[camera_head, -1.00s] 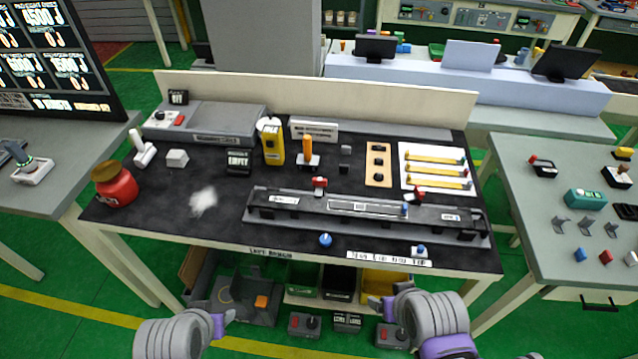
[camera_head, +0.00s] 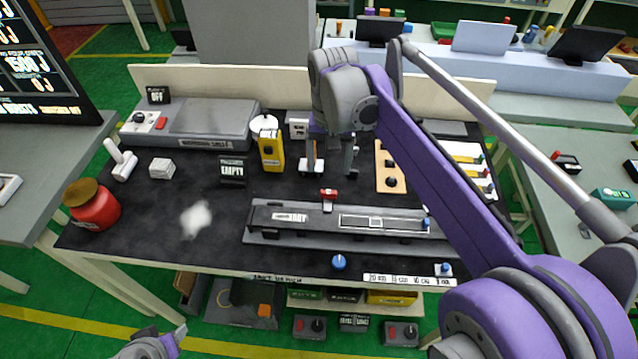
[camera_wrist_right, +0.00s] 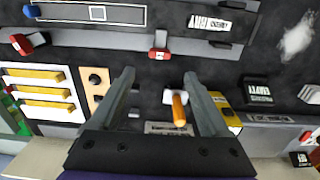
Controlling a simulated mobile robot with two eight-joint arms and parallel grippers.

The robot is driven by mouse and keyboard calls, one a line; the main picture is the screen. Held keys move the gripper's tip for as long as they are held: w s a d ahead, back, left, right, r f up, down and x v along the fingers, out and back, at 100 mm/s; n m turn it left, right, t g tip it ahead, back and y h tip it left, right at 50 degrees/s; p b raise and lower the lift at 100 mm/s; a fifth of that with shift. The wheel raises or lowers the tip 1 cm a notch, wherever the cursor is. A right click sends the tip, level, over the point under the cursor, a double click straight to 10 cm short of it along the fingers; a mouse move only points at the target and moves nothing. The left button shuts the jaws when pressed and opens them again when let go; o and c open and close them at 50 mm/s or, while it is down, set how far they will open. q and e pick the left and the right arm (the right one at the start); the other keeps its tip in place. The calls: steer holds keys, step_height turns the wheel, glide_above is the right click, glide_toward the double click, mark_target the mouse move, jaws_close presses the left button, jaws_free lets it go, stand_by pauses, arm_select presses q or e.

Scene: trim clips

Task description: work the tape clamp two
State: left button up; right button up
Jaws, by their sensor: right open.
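A long dark fixture (camera_head: 290,236) with a slotted rail lies along the table's front. A red-topped clamp (camera_head: 328,194) stands at its back edge; it also shows in the right wrist view (camera_wrist_right: 158,53). A second red-topped clamp (camera_wrist_right: 24,44) shows at the left of the wrist view; my right arm hides it in the head view. My right gripper (camera_head: 332,158) points down behind the first clamp, open and empty. In the wrist view its fingertips (camera_wrist_right: 159,76) lie just short of that clamp, apart from it. My left gripper (camera_head: 176,340) is low at the front, partly cut off.
An orange-handled tool (camera_wrist_right: 179,108) stands close to the right gripper's fingers. A yellow device (camera_head: 271,153), a tan block with dark knobs (camera_wrist_right: 97,86) and yellow strips (camera_wrist_right: 40,93) are nearby. A red jar (camera_head: 93,207) stands left. The table's left middle is mostly clear.

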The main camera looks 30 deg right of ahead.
mark_target(329, 192)
step_height(329, 192, down, 9)
steer(key=shift+s+f+b, duration=0.1)
steer(key=shift+b, duration=0.2)
steer(key=shift+c, duration=0.3)
jaws_close()
